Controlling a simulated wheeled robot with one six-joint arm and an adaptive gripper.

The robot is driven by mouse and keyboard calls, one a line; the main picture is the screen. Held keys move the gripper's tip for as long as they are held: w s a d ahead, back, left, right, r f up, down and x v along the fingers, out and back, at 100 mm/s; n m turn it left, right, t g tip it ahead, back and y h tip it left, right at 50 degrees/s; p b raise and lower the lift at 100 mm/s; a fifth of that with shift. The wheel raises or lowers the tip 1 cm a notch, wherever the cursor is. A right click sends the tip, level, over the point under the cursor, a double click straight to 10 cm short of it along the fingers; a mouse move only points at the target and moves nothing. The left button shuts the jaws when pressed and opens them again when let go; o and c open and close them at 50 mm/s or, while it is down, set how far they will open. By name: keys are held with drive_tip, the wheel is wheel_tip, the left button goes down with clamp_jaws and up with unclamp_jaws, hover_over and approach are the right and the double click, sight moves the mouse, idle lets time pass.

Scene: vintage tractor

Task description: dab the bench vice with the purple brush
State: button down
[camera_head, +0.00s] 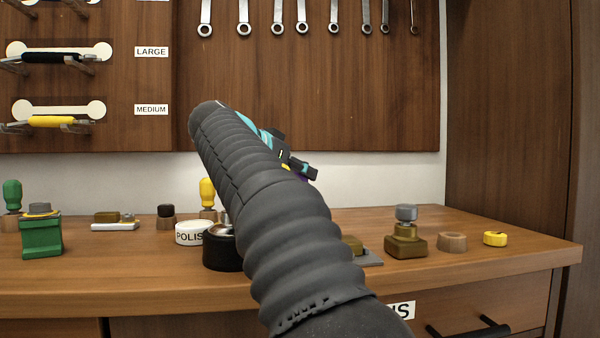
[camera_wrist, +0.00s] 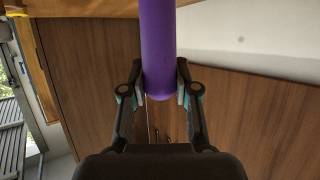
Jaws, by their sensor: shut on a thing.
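My gripper (camera_wrist: 159,92) is shut on the purple brush (camera_wrist: 158,45). In the wrist view its smooth purple handle stands between the two fingers and runs out of the top of the picture. Its bristles are not visible there. In the head view my gripper (camera_head: 285,158) is mostly hidden behind my dark ribbed arm, raised above the bench in front of the wall. Only a small dark purple bit shows there. I cannot make out the bench vice for certain; an olive block on a grey plate (camera_head: 372,259) is partly hidden by my arm.
Wrenches hang behind.

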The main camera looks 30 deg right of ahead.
idle(0.4)
wheel_tip(320, 180, up, 7)
drive_tip(key=p, duration=0.6)
drive_tip(key=shift+p, duration=0.3)
idle(0.6)
